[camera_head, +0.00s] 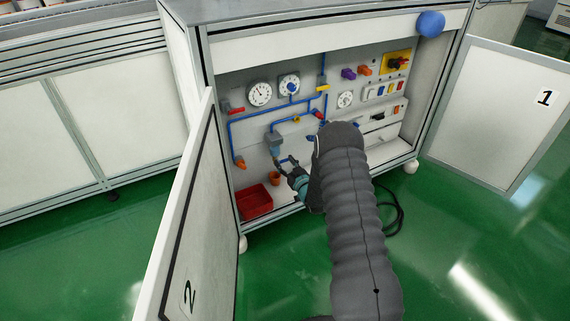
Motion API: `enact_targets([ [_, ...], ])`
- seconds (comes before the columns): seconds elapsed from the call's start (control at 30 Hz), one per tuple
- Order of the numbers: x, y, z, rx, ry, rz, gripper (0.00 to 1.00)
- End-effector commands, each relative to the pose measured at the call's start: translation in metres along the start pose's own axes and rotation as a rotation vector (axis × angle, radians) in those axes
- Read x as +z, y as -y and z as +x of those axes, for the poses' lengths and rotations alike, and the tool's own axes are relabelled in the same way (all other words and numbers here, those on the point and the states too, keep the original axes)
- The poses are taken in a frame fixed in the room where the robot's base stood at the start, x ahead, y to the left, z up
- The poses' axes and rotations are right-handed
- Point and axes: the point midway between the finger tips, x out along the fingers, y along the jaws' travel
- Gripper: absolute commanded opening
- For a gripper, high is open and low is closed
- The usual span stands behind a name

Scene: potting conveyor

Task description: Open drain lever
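My gripper (284,161) reaches into the open cabinet from the right. Its dark fingers are spread apart just below a grey-blue filter unit (276,142) on the blue pipework. Nothing shows clearly between the fingers. The drain lever is not clearly made out; the area under the filter is small and partly covered by the fingers. Other pipe fittings are an orange one (239,162) at the lower left pipe end, a red handle (236,110) at the upper left and a yellow valve (296,119) mid-pipe. A small orange-brown cup (274,178) is below the fingers.
A red bin (254,201) sits on the cabinet floor at lower left. Open door 2 (190,230) stands at the left, open door 1 (500,110) at the right. Gauges (260,94) and switches (384,90) line the back panel. A blue ball (431,24) is at the top right edge.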

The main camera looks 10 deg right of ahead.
Motion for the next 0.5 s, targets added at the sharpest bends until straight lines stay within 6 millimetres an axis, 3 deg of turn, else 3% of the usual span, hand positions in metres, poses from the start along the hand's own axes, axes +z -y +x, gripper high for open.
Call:
enact_targets([
  [0.03, -0.0002, 0.0001, 0.0002, 0.000, 0.000, 0.000, 0.26],
  [0.1, -0.0002, 0.0002, 0.0002, 0.000, 0.000, 0.000, 0.16],
  [0.5, 0.0010, 0.0009, 0.0008, -0.001, -0.002, -0.074, 0.16],
])
